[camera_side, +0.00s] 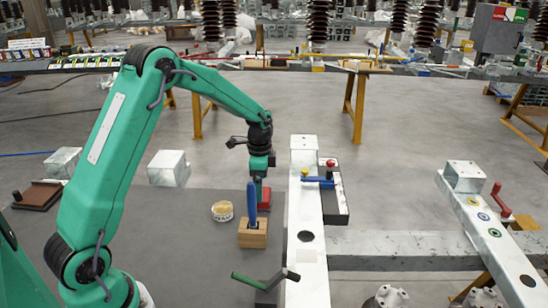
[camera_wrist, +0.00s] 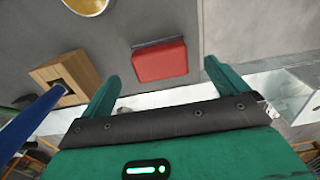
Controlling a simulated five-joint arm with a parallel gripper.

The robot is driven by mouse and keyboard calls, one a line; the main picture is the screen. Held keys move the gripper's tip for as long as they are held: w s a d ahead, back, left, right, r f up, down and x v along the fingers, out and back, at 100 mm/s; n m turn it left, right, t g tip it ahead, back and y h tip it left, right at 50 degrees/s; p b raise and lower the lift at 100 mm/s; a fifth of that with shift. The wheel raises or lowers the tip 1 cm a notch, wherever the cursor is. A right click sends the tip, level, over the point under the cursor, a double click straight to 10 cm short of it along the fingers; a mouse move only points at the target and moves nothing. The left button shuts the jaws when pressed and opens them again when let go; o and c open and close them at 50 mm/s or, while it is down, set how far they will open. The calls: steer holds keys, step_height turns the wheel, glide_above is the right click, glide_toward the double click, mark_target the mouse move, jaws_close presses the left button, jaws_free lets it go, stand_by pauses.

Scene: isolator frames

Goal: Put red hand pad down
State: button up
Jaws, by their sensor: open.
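The red hand pad (camera_wrist: 160,61) lies flat on the grey work surface in the wrist view, beyond my fingertips and roughly centred between them. In the side view the red pad (camera_side: 265,199) is partly hidden behind the blue handle and my gripper. My gripper (camera_wrist: 158,80) has its two green fingers spread apart with nothing between them. In the side view my gripper (camera_side: 259,185) points down just above the pad. I cannot tell the exact gap between them.
A wooden block (camera_side: 252,234) with an upright blue handle (camera_side: 252,205) stands close by; the block also shows in the wrist view (camera_wrist: 82,66). A round yellowish tin (camera_side: 222,211) sits to the left. A pale metal beam (camera_side: 306,245) runs along the right.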

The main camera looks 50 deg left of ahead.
step_height(320, 180, up, 8)
steer(key=shift+f, duration=0.15)
stand_by(0.5)
steer(key=s+d+r+n+t, duration=0.35)
steer(key=s+d+r, duration=0.35)
steer(key=s+r, duration=0.45)
steer(key=s+d+n+t, duration=0.1)
steer(key=s+d+n, duration=0.1)
steer(key=s, duration=0.5)
steer(key=s+d+n+t, duration=0.1)
steer(key=s+d+n, duration=0.1)
steer(key=s, duration=0.5)
steer(key=shift+s+n, duration=0.3)
steer(key=shift+n, duration=0.45)
